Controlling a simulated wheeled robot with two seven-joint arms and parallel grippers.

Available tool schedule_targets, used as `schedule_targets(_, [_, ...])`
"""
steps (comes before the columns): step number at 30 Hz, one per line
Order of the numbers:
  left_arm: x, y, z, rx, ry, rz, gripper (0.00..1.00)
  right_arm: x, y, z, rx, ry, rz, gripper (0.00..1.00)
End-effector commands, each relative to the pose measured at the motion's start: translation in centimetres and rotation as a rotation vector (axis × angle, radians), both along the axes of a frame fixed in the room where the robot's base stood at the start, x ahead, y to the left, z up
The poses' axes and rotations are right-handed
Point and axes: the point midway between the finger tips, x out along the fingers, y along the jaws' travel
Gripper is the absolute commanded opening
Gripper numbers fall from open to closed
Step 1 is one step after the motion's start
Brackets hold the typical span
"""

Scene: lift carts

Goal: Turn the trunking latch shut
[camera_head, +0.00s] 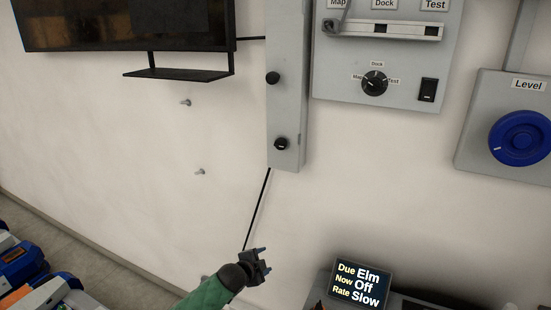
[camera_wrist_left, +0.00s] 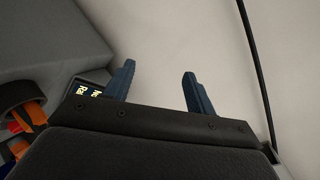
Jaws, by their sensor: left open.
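The grey vertical trunking (camera_head: 289,50) is fixed to the wall at the upper middle of the head view. It carries two small black latches, an upper one (camera_head: 272,78) at its left edge and a lower one (camera_head: 281,143) near its bottom end. Whether either latch is turned shut is too small to tell. My left gripper (camera_head: 263,258) is below the trunking, clear of both latches. It is open and empty; in the left wrist view its two blue fingers (camera_wrist_left: 158,75) stand apart against the bare wall.
A black cable (camera_head: 258,205) hangs from the trunking, behind my left gripper; it also shows in the left wrist view (camera_wrist_left: 254,60). A switch panel (camera_head: 335,85) and a blue dial (camera_head: 520,138) are to the right. Wall pegs (camera_head: 199,171) stick out left. A display (camera_head: 360,284) stands below.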

Motion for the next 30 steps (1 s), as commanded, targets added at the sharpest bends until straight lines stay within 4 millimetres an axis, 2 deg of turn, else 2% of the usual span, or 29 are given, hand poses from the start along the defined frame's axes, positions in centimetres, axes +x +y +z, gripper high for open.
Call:
schedule_targets(1, [0.9, -0.2, 2.7, 0.024, -0.044, -0.032, 0.56, -0.4, -0.2, 0.0, -0.001, 0.002, 0.001, 1.0])
schedule_targets(3, [1.6, -0.8, 5.5, 0.056, -0.1, -0.077, 0.56, -0.9, -0.3, -0.3, -0.003, 0.002, 0.002, 1.0])
schedule_targets(12, [3.5, -2.1, 16.8, 0.208, -0.324, -0.251, 0.56, -3.4, -1.2, -1.4, -0.008, 0.007, 0.005, 1.0])
schedule_targets(20, [3.9, -2.3, 25.4, 0.35, -0.503, -0.379, 0.56, -5.5, -2.0, -2.0, -0.012, 0.009, 0.008, 1.0])
schedule_targets(30, [3.5, -1.0, 35.3, 0.544, -0.712, -0.517, 0.56, -8.7, -3.1, -2.6, -0.018, 0.016, 0.012, 1.0])
